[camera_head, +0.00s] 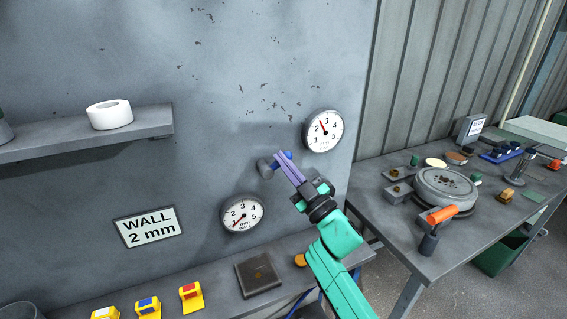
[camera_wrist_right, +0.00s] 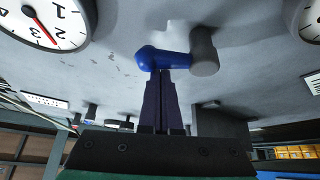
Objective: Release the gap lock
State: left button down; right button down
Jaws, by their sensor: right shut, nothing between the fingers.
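A small lever with a blue handle (camera_head: 288,155) and a grey hub (camera_head: 265,168) is mounted on the grey wall between two round dials. In the right wrist view the blue handle (camera_wrist_right: 158,58) lies beside its grey hub (camera_wrist_right: 204,52). My right gripper (camera_head: 281,157) is at the lever, its purple fingers partly covering the blue handle in the head view. In the right wrist view its shut fingertips (camera_wrist_right: 164,73) meet the handle's edge; whether they touch it I cannot tell. Nothing is between the fingers. My left gripper is not in view.
The upper dial (camera_head: 324,131) and lower dial (camera_head: 243,213) flank the lever. A sign reading "WALL 2 mm" (camera_head: 149,227) hangs to the left. A shelf (camera_head: 70,141) holds a white roll. Below, a bench carries yellow blocks and a dark plate (camera_head: 258,277). A cluttered table (camera_head: 386,240) stands right.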

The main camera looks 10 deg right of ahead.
jog(key=shift+d+f+m+t+h+b, duration=0.15)
jog(key=shift+m+t+b, duration=0.1)
jog(key=shift+m, duration=0.15)
jog(key=shift+f+m+t+h+b, duration=0.15)
jog(key=shift+m+b, duration=0.1)
jog(key=shift+m, duration=0.15)
jog(key=m+h+b, duration=0.1)
jog(key=m, duration=0.1)
jog(key=f+m+t+h+b, duration=0.1)
jog(key=m, duration=0.1)
jog(key=d+m+t+h+b, duration=0.1)
jog(key=m+h, duration=0.1)
jog(key=shift+w+f, duration=0.15)
jog(key=shift+f, duration=0.1)
